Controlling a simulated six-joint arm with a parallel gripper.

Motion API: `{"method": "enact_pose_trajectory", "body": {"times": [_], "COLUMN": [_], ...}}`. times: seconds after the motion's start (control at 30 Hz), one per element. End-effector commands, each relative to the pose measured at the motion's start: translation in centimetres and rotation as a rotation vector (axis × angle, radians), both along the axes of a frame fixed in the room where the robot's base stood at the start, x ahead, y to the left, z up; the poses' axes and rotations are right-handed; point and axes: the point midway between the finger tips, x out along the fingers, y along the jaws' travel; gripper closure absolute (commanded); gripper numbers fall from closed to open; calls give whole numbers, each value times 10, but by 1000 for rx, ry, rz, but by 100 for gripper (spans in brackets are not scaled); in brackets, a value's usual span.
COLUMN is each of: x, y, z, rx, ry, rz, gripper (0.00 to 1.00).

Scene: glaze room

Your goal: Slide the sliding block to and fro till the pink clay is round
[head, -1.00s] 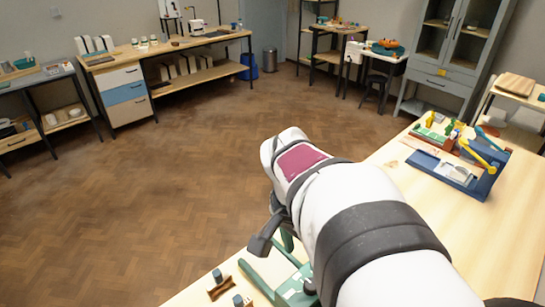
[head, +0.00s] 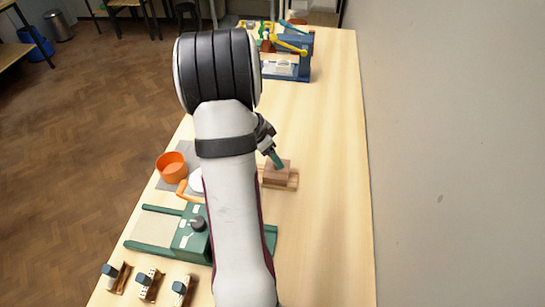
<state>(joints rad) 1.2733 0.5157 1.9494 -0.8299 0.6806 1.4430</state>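My arm reaches down the middle of the head view. My gripper (head: 276,160) is right of it, with a teal finger pointing down at a reddish-brown block (head: 283,170). The finger seems to touch or nearly touch the block's top; whether the gripper is open or shut does not show. The block, which looks like the sliding block, sits on a light wooden board (head: 292,184). My arm hides the left part of both. I see no pink clay; it may be hidden under the block or behind my arm.
Left of my arm are an orange pot (head: 171,167) on a grey mat and a green railed device (head: 157,244) with a dark knob. Several small wooden stands (head: 148,287) line the near left edge. A blue press (head: 307,55) stands far back. The table's right side is clear, along a wall.

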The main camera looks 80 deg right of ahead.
Motion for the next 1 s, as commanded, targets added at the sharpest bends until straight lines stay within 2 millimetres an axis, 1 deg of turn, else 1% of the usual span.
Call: {"method": "enact_pose_trajectory", "body": {"times": [0.03,0.17,0.47,0.57,0.6,0.67,0.8,0.83,1.0], "x": [-3,-6,-7,-7,-7,-7,-7,-7,-6], "y": [-2,-6,-7,-7,-7,-7,-7,-7,-7], "z": [-8,-20,-23,-22,-22,-22,-22,-22,-22], "rx": [3,1,-1,-1,-1,-1,-1,-1,-1], "ry": [1,1,0,1,1,1,1,1,1], "rz": [-1,-2,0,0,0,0,0,0,0], "gripper": [39,39,39,55,62,73,98,100,100]}}
